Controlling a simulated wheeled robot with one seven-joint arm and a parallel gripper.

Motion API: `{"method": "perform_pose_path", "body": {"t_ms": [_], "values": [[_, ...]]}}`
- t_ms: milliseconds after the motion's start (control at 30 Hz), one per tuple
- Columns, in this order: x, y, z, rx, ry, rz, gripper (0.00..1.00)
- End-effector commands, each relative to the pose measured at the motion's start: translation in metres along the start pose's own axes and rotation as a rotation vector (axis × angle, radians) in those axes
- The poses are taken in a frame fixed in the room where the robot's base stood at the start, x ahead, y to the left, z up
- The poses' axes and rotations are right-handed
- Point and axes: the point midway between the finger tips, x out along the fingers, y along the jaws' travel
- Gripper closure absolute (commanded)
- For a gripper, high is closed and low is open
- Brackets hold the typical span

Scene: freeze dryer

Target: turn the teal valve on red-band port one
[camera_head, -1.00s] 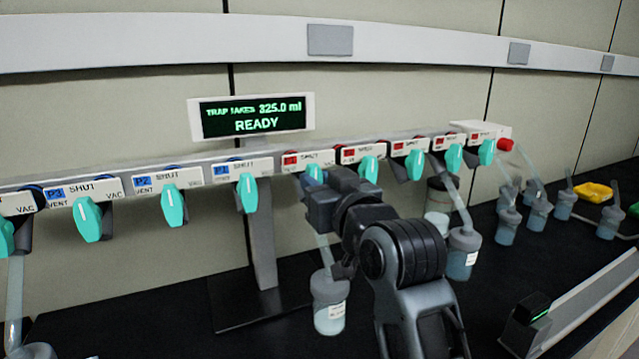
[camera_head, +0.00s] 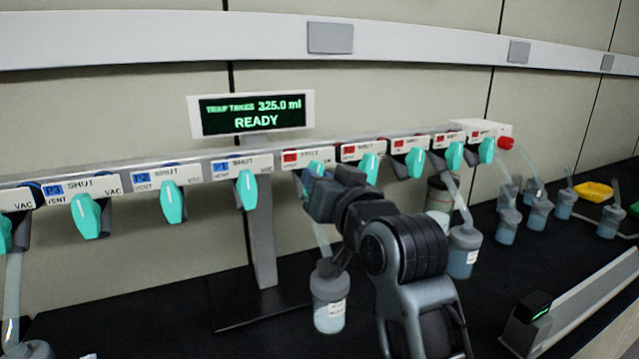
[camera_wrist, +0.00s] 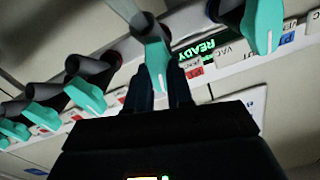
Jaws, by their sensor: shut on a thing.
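The red-band port nearest the blue-band ports has a white label plate (camera_head: 303,156) with a red tag; its small text is blurred. Its teal valve (camera_head: 314,168) is partly hidden by my gripper (camera_head: 318,182) in the head view. In the wrist view the same teal valve (camera_wrist: 156,60) sits between the two dark fingers of my gripper (camera_wrist: 160,88), which is shut on it. The valve appears tilted in the head view. A flask (camera_head: 330,302) with a white label hangs below this port.
Teal valves with blue tags, such as the P1 valve (camera_head: 247,190), hang to the left. Several red-tagged valves, including the neighbouring one (camera_head: 369,166), hang to the right. A display (camera_head: 252,114) reads READY. Flasks and a yellow tray (camera_head: 594,191) stand at right.

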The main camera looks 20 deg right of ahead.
Motion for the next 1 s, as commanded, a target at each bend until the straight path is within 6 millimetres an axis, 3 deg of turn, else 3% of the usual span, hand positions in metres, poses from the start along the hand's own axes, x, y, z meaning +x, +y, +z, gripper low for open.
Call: {"method": "perform_pose_path", "body": {"t_ms": [600, 1000], "values": [[-0.0001, 0.0023, 0.0001, 0.557, 0.003, 0.000, 1.00], [-0.0002, 0.0030, 0.0001, 0.758, 0.003, 0.000, 1.00]]}}
